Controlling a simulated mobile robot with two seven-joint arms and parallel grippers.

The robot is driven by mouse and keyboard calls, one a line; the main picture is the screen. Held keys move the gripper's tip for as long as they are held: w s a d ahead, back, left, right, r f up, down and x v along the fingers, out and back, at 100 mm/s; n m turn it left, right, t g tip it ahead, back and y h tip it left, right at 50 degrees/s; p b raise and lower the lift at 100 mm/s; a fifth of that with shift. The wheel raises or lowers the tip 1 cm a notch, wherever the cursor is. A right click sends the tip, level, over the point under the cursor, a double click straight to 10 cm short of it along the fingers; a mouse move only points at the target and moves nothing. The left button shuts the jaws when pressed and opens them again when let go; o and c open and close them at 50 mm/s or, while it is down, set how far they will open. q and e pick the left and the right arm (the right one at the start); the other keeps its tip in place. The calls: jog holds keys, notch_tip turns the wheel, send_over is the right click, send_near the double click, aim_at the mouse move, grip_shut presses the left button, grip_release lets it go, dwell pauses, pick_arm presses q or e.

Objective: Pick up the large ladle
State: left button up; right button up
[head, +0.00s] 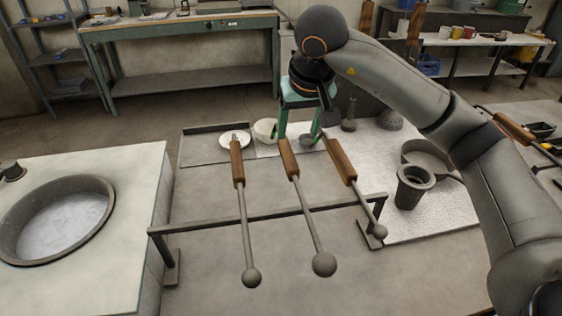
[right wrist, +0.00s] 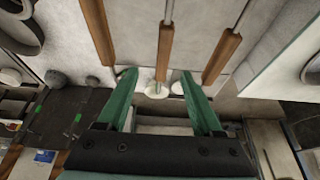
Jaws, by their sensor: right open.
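Three ladles with wooden handles and dark metal shafts lie across a low metal rack (head: 270,213). The middle ladle (head: 309,217) ends in the biggest round head; it looks like the large ladle. The left ladle (head: 245,222) and the right ladle (head: 366,207) have smaller heads. My right gripper (head: 299,136) is open and empty at the handle end of the middle ladle. In the right wrist view, the middle ladle's wooden handle (right wrist: 164,52) lies ahead, between the spread green fingers of my gripper (right wrist: 156,76). I cannot tell how high the fingers are above it. My left gripper is not in view.
A white plate (head: 235,139) and a pale bowl (head: 265,130) stand behind the handles. A dark cup (head: 413,187) and a pan (head: 428,157) stand on the light mat at right. A round basin (head: 58,219) sits in the left counter.

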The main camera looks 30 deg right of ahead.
send_over(290, 156)
jog(key=s, duration=0.3)
notch_tip(290, 156, down, 5)
jog(key=shift+w+f, duration=0.15)
jog(key=shift+f, duration=0.05)
jog(key=shift+a+x, duration=0.15)
jog(key=shift+x, duration=1.4)
jog(key=shift+a+x, duration=0.15)
jog(key=shift+x, duration=1.45)
jog(key=shift+a, duration=0.1)
grip_shut()
jog(key=shift+w+r, duration=0.15)
jog(key=shift+r, duration=0.1)
